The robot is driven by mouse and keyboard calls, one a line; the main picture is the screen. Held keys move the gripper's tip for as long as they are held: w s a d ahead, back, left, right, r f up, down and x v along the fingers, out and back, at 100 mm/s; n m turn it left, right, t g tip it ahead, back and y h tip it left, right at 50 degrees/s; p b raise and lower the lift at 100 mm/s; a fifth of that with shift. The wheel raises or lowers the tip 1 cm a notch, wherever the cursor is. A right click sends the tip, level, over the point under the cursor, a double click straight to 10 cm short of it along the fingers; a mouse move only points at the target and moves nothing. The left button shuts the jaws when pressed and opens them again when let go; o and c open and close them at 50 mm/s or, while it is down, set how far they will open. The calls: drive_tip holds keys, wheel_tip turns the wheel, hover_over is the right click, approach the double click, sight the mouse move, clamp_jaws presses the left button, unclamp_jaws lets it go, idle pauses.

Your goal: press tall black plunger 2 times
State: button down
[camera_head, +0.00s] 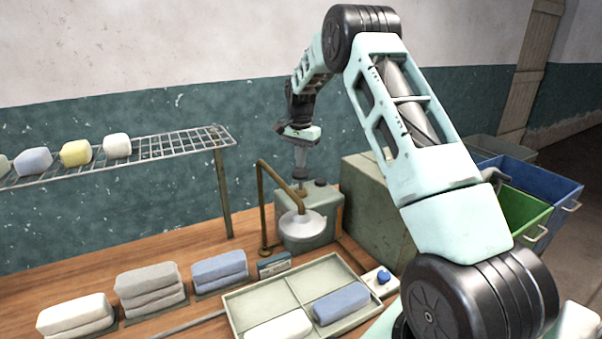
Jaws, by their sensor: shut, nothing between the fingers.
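My gripper (300,176) is shut and points down over the top of a grey-green box (327,222) at the back of the wooden table. Its fingertips are at or just above the box's top; I cannot tell whether they touch anything there. A small dark round knob (320,183) shows on the box top, just right of my gripper. No tall black plunger shows clearly; whatever is directly under the fingertips is partly hidden by the gripper and a brass pipe.
A wire shelf (180,144) is at left. Folded cloths (150,287), a divided tray (240,303) and a blue button (383,277) are in front.

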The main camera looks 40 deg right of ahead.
sight(301, 172)
drive_tip(key=shift+f, duration=0.15)
idle(0.5)
drive_tip(key=shift+f+b, duration=1)
drive_tip(key=shift+f, duration=1.05)
drive_tip(key=shift+r+p, duration=1.65)
drive_tip(key=shift+r, duration=0.55)
drive_tip(key=shift+f, duration=0.1)
drive_tip(key=shift+f+b, duration=0.95)
drive_tip(key=shift+f, duration=1.05)
drive_tip(key=shift+r+p, duration=1.4)
drive_tip(key=shift+r, duration=0.6)
drive_tip(key=shift+r+p, duration=1.8)
drive_tip(key=shift+r, duration=0.75)
